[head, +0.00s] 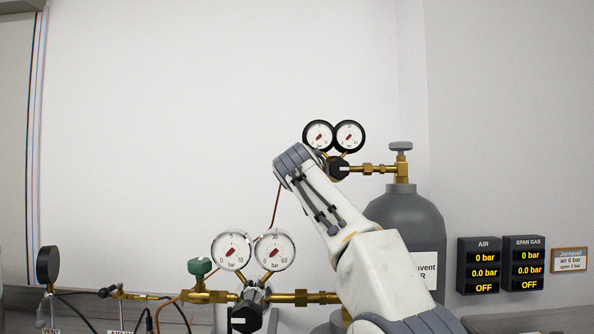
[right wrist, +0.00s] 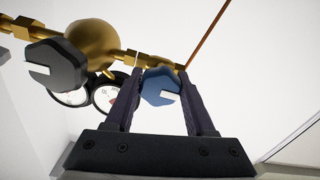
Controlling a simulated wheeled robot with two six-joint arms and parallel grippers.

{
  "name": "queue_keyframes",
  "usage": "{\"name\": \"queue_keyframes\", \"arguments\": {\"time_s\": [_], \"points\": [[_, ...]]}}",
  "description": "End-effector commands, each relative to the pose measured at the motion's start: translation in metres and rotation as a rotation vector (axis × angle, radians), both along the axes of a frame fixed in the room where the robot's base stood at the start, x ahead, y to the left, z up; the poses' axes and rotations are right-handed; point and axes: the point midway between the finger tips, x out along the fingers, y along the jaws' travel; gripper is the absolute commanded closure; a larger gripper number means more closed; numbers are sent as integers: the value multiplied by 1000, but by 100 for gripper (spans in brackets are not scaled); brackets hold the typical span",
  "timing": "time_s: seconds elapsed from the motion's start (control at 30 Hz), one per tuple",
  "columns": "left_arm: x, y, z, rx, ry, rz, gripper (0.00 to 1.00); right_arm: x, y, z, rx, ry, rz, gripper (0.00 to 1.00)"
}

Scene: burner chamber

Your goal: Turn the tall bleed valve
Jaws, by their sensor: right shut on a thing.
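The blue knob (right wrist: 160,85) of the tall bleed valve sits between the two fingers of my right gripper (right wrist: 160,76) in the right wrist view. The gripper is shut on it, with a finger on each side. The knob has a white mark on its face and joins a brass line. In the head view my right arm reaches up to the upper regulator and hides the blue knob and the fingers. My left gripper is not in view.
The upper regulator has a dark knob (right wrist: 55,65) and two gauges (head: 334,136), above a grey cylinder (head: 412,215). A lower regulator has a green knob (head: 200,267) and two gauges (head: 252,250). The AIR display (head: 479,266) and SPAN GAS display (head: 524,264) read 0 bar and OFF.

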Motion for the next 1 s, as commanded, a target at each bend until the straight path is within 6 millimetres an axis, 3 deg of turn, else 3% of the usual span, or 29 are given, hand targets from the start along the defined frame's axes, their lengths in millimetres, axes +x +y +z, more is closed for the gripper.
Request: {"name": "queue_keyframes", "arguments": {"time_s": [0.03, 0.1, 0.53, 1.0], "points": [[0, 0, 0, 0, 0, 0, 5, 1, 1, -3, 3, 7, 0, 38], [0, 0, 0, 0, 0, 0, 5, 1, 1, -3, 2, 6, 0, 15], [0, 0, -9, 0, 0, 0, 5, -7, 0, -3, 1, 0, 1, 15], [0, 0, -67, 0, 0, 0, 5, -88, 1, -5, 2, 1, 2, 15]]}}
